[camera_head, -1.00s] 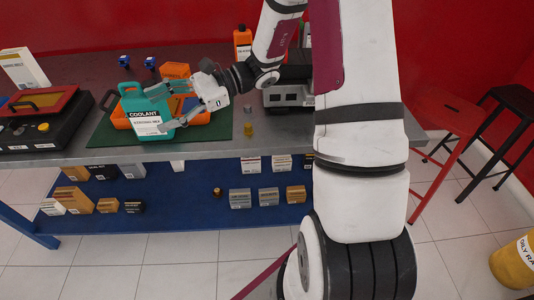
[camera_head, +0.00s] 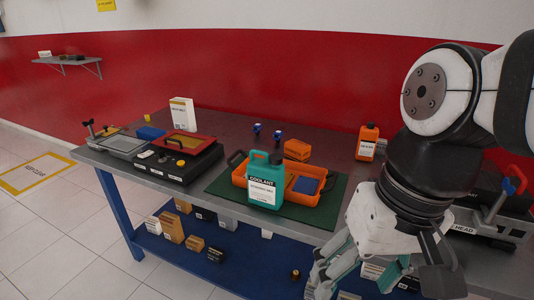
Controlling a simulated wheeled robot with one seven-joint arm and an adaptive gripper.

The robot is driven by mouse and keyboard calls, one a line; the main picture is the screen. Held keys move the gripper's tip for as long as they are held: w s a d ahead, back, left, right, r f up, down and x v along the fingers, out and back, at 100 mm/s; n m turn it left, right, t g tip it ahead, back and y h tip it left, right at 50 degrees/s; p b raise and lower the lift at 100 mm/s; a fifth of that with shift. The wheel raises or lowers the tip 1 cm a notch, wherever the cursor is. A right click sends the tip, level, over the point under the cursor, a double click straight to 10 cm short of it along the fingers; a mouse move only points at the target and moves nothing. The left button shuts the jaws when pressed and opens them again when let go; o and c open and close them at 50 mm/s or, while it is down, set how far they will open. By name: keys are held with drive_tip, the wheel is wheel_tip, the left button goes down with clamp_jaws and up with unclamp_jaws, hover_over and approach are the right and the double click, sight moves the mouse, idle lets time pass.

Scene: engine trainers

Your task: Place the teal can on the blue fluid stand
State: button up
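The teal can (camera_head: 266,182), labelled COOLANT, stands upright at the front of an orange tray (camera_head: 331,193) on a green mat (camera_head: 222,182). It hides part of the tray's front wall, and I cannot tell whether its base is inside the tray or on the mat. A flat blue square (camera_head: 306,185) lies in the tray, right of the can; I cannot tell if it is the blue fluid stand. My gripper (camera_head: 362,277) is in the right foreground, pointing down, with its fingers apart and nothing visible between them. It is clear of the can.
An orange bottle (camera_head: 367,142) stands behind the tray. Two small blue items (camera_head: 277,136) sit at the back of the bench. A black case (camera_head: 180,158) with a red frame lies left of the mat. A grey machine with a red handle (camera_head: 514,180) is at right.

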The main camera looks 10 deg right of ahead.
drive_tip(key=shift+o, duration=0.5)
drive_tip(key=shift+s+d+r+n+t+h, duration=0.1)
drive_tip(key=shift+s+d+n+t+h, duration=0.25)
drive_tip(key=shift+d, duration=0.25)
drive_tip(key=shift+s+d+r+n+t+h, duration=0.1)
drive_tip(key=shift+s+d+n+t+h, duration=0.15)
drive_tip(key=shift+s+d+n+t, duration=0.25)
drive_tip(key=w+a+f+m+g+y+b, duration=0.1)
drive_tip(key=w+a+f+m+y+b, duration=0.1)
drive_tip(key=w+a+f+m+y, duration=0.3)
drive_tip(key=w+f+m+g+y+b, duration=0.1)
drive_tip(key=w+m+y, duration=0.1)
drive_tip(key=w, duration=0.5)
drive_tip(key=w+a+f+m+g+y+b, duration=0.1)
drive_tip(key=w+a+f+m+y+b, duration=0.1)
drive_tip(key=w+a+m+y, duration=0.3)
drive_tip(key=m+t+y+b, duration=0.4)
drive_tip(key=m+t+b, duration=0.1)
drive_tip(key=m+t, duration=0.75)
approach(282, 175)
drive_tip(key=shift+m, duration=0.4)
drive_tip(key=x, duration=0.9)
drive_tip(key=shift+w+a, duration=0.2)
drive_tip(key=shift+w, duration=0.15)
drive_tip(key=shift+b+x, duration=0.6)
drive_tip(key=shift+x, duration=2.25)
drive_tip(key=shift+r, duration=0.25)
clamp_jaws()
